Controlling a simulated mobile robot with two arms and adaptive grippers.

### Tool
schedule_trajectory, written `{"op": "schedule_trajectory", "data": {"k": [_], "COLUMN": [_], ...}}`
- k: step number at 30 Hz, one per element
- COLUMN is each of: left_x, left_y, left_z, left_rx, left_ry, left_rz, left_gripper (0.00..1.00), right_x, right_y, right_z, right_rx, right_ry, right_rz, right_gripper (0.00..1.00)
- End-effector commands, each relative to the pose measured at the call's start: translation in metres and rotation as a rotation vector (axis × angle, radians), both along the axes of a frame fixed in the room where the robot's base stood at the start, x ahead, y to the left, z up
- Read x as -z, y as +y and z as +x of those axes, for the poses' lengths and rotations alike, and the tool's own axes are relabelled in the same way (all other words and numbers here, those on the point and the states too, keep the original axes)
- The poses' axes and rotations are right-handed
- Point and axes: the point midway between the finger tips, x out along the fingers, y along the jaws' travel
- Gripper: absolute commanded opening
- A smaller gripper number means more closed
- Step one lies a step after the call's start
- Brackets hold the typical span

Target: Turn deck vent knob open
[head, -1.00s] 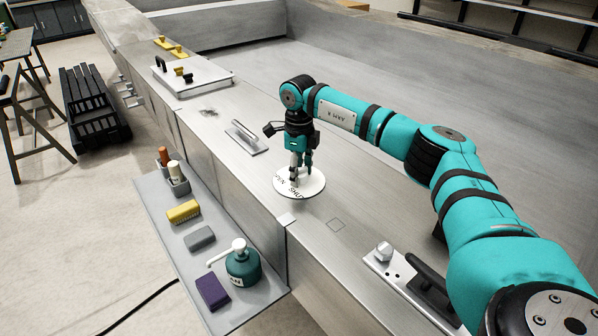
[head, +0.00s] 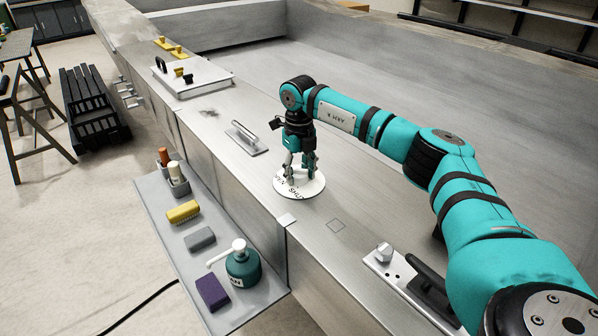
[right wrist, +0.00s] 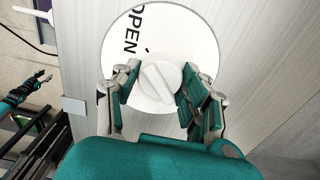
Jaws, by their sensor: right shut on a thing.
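The deck vent is a round white plate (head: 316,187) on the grey metal deck, with OPEN and SHUT lettering partly showing in the head view. In the right wrist view its pale knob (right wrist: 157,82) has a raised bar, and OPEN (right wrist: 132,35) reads at the upper left of the plate. My right gripper (head: 300,172) points down over the plate. In the right wrist view its fingers (right wrist: 158,88) are shut on the knob, one on each side. My left gripper is out of the head view; a small teal and black hand (right wrist: 30,90) shows at the left in the right wrist view, its jaws unclear.
A flat plate with a handle (head: 247,138) and a raised hatch (head: 193,78) lie further back on the deck. A latch plate (head: 385,256) is at the front right. A side shelf (head: 168,236) holds a pump bottle (head: 243,266), a yellow brush (head: 183,211) and blocks.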

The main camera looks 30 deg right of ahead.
Motion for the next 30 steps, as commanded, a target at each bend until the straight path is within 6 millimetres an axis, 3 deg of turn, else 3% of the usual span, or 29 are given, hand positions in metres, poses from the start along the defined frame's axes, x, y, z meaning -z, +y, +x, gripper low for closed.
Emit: {"op": "schedule_trajectory", "data": {"k": [10, 11, 16, 25, 30], "left_x": [0.000, 0.000, 0.000, 0.000, 0.000], "left_y": [0.000, 0.000, 0.000, 0.001, 0.000], "left_z": [0.000, 0.000, 0.000, -0.001, 0.000], "left_rx": [-0.001, -0.001, -0.001, -0.001, -0.001], "left_ry": [-0.001, -0.001, -0.001, 0.000, 0.000], "left_rz": [0.000, 0.000, 0.000, 0.000, 0.000], "left_gripper": [0.40, 0.40, 0.40, 0.40, 0.40], "right_x": [-0.002, -0.002, -0.001, -0.002, -0.021], "right_y": [-0.001, -0.001, -0.001, 0.000, 0.000], "right_z": [0.001, 0.001, 0.001, 0.001, 0.001], "right_rx": [0.006, 0.006, 0.005, 0.003, 0.003], "right_ry": [-0.006, -0.006, -0.004, -0.002, -0.006], "right_rz": [-0.001, -0.001, 0.000, 0.000, 0.000], "right_gripper": [0.12, 0.45, 0.67, 0.68, 0.68]}}
